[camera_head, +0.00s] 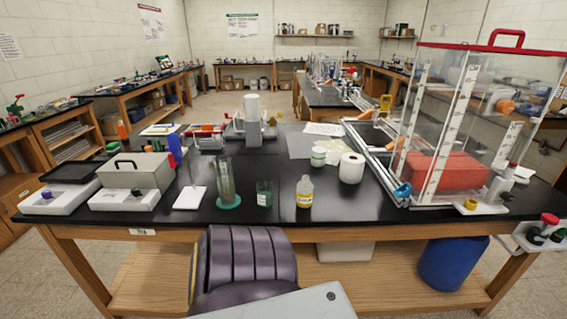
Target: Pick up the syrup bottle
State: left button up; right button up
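A small clear bottle with yellow contents and a pale label (304,192) stands upright near the front edge of the black bench top, right of centre; it looks like the syrup bottle, but I cannot read its label. Nothing touches it. Neither my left gripper nor my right gripper shows in the head view.
A green-tinted beaker (264,194) and a glass cylinder on a green base (226,180) stand left of the bottle. A clear, red-topped enclosure (470,120) blocks the right. Bench top (335,205) just right of the bottle is clear.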

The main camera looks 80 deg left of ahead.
aim_at(304, 194)
jog(key=u, duration=2.25)
